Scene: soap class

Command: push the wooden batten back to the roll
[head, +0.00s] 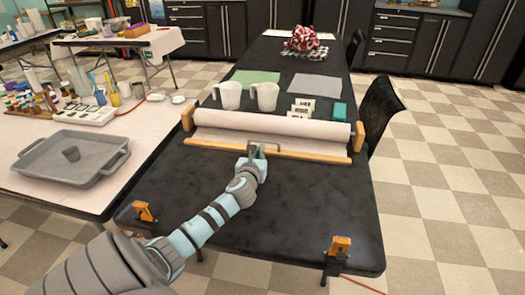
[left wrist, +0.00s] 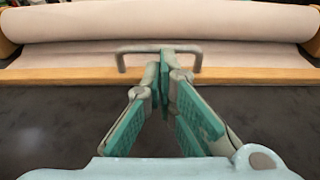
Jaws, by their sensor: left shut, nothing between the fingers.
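The wooden batten (head: 310,157) is a long pale strip lying across the dark table in front of the paper roll (head: 270,123). A grey metal handle stands on the batten; in the left wrist view the handle (left wrist: 122,62) rises from the batten (left wrist: 70,75). A strip of paper shows between batten and roll. My left gripper (head: 255,147) is shut and empty, its fingertips at the handle; in the left wrist view the fingertips (left wrist: 166,60) overlap the handle's middle. I cannot tell whether they touch it. My right gripper is not in view.
Two white pitchers (head: 265,97) stand behind the roll, with small cards (head: 302,108) and a teal block (head: 340,111). Orange clamps (head: 341,246) sit at the near table edge. A grey tray (head: 70,158) is on the left table. The near tabletop is clear.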

